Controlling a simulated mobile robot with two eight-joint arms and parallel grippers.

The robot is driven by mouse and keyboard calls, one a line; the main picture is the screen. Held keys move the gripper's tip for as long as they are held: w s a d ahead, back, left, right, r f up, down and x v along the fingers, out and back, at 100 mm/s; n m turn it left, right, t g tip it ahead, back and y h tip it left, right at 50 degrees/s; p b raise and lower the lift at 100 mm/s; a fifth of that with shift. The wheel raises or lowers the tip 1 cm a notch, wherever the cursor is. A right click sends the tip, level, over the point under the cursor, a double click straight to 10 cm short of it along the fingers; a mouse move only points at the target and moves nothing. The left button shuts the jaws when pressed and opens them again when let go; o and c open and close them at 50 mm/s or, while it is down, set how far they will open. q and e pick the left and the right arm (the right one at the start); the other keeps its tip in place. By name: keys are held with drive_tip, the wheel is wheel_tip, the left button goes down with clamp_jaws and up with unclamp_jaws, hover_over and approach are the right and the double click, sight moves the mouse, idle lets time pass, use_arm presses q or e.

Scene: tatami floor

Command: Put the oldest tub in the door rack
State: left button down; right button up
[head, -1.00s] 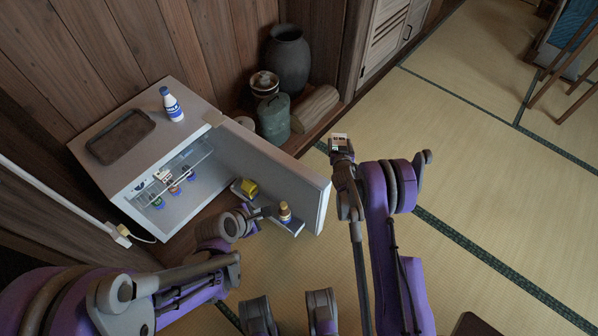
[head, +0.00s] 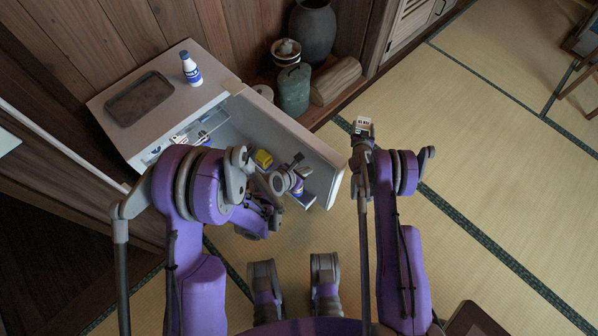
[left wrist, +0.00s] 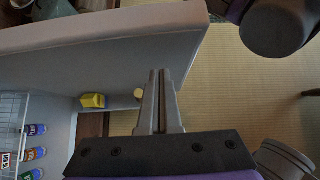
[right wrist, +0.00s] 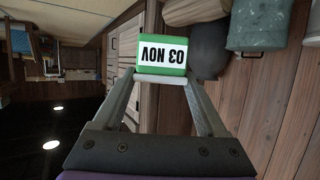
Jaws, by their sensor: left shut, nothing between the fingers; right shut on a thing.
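My right gripper (right wrist: 163,85) is shut on a green tub (right wrist: 182,70) with a white label reading "03 NOV", upside down in the right wrist view. The held tub also shows in the head view (head: 363,125), right of the open fridge door (head: 290,128). My left gripper (left wrist: 160,75) is shut and empty, over the door rack (left wrist: 122,102) on the door's inner side. The rack holds a yellow item (left wrist: 93,100) and a bottle with a pale cap (left wrist: 138,93). Tubs with blue (left wrist: 36,130), orange (left wrist: 36,153) and green parts stand inside the fridge; their dates are unreadable.
A milk bottle (head: 190,69) and a dark tray (head: 140,98) are on the fridge top.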

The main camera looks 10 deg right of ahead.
sight(322, 160)
drive_tip(key=shift+f, duration=0.1)
use_arm(q)
drive_tip(key=shift+w+d+f, duration=0.2)
drive_tip(key=shift+w+d, duration=0.4)
drive_tip(key=shift+d, duration=0.05)
drive_tip(key=shift+w+d+f, duration=0.25)
drive_tip(key=shift+w+d, duration=0.3)
drive_tip(key=shift+d, duration=0.15)
drive_tip(key=shift+w+d+f, duration=0.2)
drive_tip(key=shift+w+d, duration=0.4)
drive_tip(key=shift+d, duration=0.05)
use_arm(e)
drive_tip(key=shift+w+d, duration=0.1)
